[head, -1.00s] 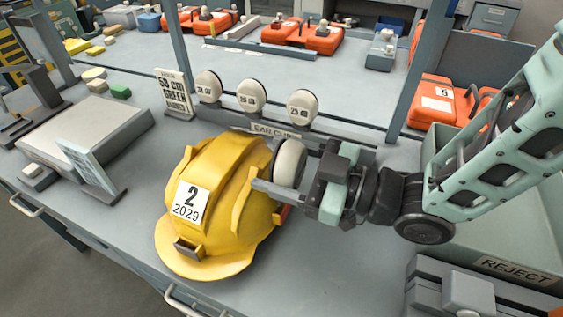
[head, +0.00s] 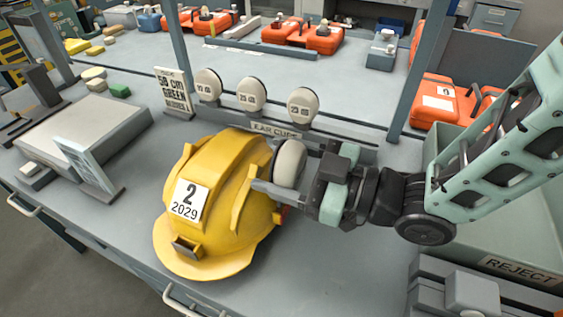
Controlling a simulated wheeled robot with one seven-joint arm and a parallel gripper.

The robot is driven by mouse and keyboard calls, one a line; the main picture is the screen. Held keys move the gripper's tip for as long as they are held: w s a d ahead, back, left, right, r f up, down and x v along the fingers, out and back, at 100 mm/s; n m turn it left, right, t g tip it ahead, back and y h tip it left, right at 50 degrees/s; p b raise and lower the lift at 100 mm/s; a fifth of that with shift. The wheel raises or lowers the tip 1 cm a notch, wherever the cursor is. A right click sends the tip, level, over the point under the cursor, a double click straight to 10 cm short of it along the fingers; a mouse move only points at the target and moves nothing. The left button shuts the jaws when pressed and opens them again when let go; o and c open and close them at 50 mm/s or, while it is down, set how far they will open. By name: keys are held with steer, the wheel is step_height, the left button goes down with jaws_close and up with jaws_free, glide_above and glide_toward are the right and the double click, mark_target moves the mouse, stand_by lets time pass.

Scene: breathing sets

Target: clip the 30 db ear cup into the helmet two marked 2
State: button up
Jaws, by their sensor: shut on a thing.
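The yellow helmet marked 2 (head: 215,235) stands on the grey bench, its 2 / 2029 label facing me. My gripper (head: 272,185) is shut on a cream ear cup (head: 289,162) at the helmet's right side. The cup is very close to the shell; whether it touches or is seated I cannot tell. The cup's marking is turned out of view, and part of it is hidden by my fingers and the helmet. A small red part (head: 283,212) shows below the fingers.
Three cream ear cups (head: 251,96) stand on the rack marked EAR CUPS behind the helmet. A white sign (head: 173,92) stands left of them. A REJECT bin (head: 520,268) is at the right. A grey platform (head: 85,140) with a tilted panel is at the left.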

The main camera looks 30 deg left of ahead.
steer(key=shift+f+b, duration=1.55)
steer(key=shift+f, duration=0.2)
steer(key=o, duration=1.1)
steer(key=d+b, duration=0.1)
steer(key=d, duration=0.6)
steer(key=shift+w+d, duration=0.25)
steer(key=shift+w, duration=0.15)
